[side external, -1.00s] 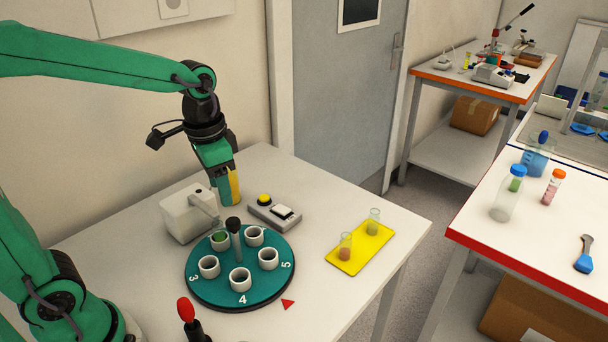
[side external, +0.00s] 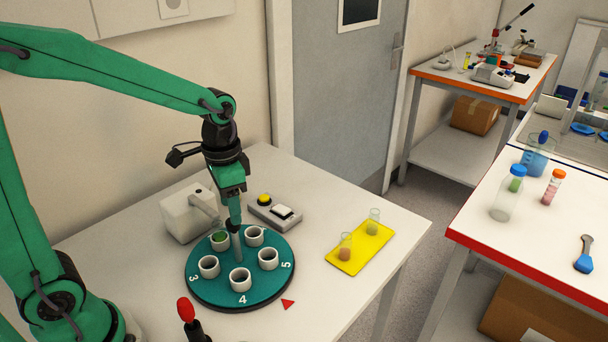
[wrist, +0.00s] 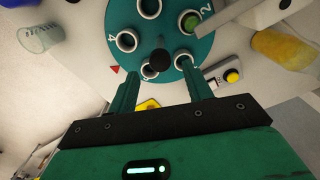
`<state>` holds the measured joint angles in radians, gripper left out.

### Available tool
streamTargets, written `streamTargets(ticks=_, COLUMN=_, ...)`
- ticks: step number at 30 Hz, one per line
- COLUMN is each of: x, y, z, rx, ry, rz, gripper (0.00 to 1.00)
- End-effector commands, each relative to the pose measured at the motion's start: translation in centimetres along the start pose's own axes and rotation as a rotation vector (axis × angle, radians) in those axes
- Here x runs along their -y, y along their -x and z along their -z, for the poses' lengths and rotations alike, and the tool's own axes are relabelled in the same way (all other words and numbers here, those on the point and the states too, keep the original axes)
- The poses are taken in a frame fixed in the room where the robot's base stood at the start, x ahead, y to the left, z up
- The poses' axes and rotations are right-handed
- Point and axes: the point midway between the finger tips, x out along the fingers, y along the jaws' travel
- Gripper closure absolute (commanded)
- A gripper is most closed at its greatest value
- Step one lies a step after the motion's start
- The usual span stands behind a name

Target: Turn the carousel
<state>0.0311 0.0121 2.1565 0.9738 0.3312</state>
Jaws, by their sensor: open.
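The carousel (side external: 215,293) is a round teal disc with white numbers and several white cups around a central post (side external: 237,245). It also shows at the top of the wrist view (wrist: 178,52), with the post's dark knob (wrist: 159,60). One cup holds something green (wrist: 192,22). My gripper (side external: 234,226) is above the carousel at the post. In the wrist view my gripper (wrist: 162,82) is open, its two fingers on either side of the knob. Whether a finger touches the knob cannot be told. The red triangle (side external: 288,304) lies beside the disc, near numbers 4 and 5.
A white device (side external: 183,216) stands behind the carousel. A control box (side external: 274,212) with a yellow button is close behind right. A yellow mat (side external: 343,262) with two vials lies to the right. A red-topped lever (side external: 186,310) stands at the front.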

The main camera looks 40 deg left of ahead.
Motion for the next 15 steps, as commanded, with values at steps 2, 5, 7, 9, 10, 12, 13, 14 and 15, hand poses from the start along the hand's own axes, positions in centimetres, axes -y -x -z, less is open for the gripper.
streamTargets(ticks=2, x=0.0, y=-1.1, z=-0.1, rx=0.003, ry=0.000, rz=-0.001, gripper=0.50)
streamTargets(ticks=5, x=0.0, y=-2.2, z=-0.1, rx=0.003, ry=0.000, rz=-0.001, gripper=0.50)
streamTargets(ticks=7, x=0.0, y=-2.8, z=-0.1, rx=0.003, ry=0.000, rz=-0.001, gripper=0.50)
streamTargets(ticks=9, x=0.0, y=-3.3, z=0.0, rx=0.001, ry=0.000, rz=0.000, gripper=0.50)
streamTargets(ticks=10, x=0.0, y=-3.5, z=0.0, rx=0.001, ry=0.000, rz=0.000, gripper=0.50)
streamTargets(ticks=12, x=0.0, y=-3.7, z=0.0, rx=0.000, ry=0.000, rz=0.000, gripper=0.50)
streamTargets(ticks=13, x=0.0, y=-3.8, z=0.0, rx=0.000, ry=0.000, rz=0.000, gripper=0.50)
streamTargets(ticks=14, x=0.0, y=-3.8, z=0.0, rx=0.000, ry=0.000, rz=0.000, gripper=0.50)
streamTargets(ticks=15, x=0.0, y=-3.8, z=0.0, rx=-0.001, ry=0.000, rz=0.000, gripper=0.50)
